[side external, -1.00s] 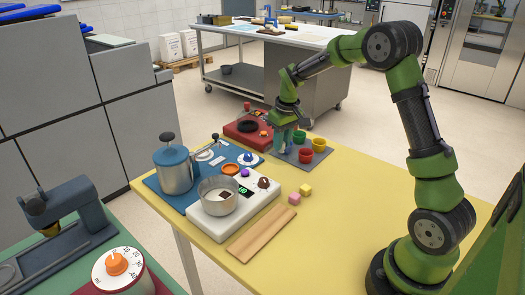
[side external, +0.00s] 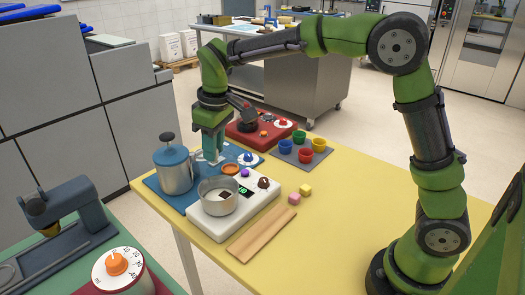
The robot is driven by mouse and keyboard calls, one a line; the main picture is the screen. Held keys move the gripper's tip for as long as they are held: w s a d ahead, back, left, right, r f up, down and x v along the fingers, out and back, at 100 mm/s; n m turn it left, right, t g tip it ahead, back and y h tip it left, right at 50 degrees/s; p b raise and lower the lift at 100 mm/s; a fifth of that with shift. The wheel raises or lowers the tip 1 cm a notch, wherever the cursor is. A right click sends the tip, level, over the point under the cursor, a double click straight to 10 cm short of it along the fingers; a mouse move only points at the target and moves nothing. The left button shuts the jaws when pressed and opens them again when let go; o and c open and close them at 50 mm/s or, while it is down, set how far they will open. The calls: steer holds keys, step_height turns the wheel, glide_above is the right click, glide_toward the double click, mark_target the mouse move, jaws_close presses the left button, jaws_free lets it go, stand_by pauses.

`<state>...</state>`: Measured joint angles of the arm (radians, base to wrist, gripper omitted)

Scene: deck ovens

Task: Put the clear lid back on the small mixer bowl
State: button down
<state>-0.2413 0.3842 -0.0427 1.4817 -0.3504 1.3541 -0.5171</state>
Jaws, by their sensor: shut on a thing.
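My gripper (side external: 211,158) points straight down over the back part of the blue mat (side external: 191,201), behind the open metal bowl. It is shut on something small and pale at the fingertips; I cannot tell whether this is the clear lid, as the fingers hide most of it. I cannot make out a clear lid anywhere else. A metal pot (side external: 176,178) with a blue top and black knob stands just left of my gripper.
A red unit (side external: 277,136) stands behind right of my gripper. A grey mat (side external: 313,162) holds several coloured cups. A wooden strip (side external: 262,235), a pink cube (side external: 294,198) and a yellow cube (side external: 305,190) lie in front. The yellow table (side external: 370,192) is clear towards the right.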

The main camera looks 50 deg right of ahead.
mark_target(217, 161)
steer(key=shift+s+f, duration=0.1)
steer(key=shift+f, duration=3.1)
steer(key=shift+d+f, duration=0.1)
steer(key=shift+f, duration=0.05)
steer(key=shift+c, duration=2)
jaws_free()
steer(key=shift+r, duration=3.5)
jaws_close()
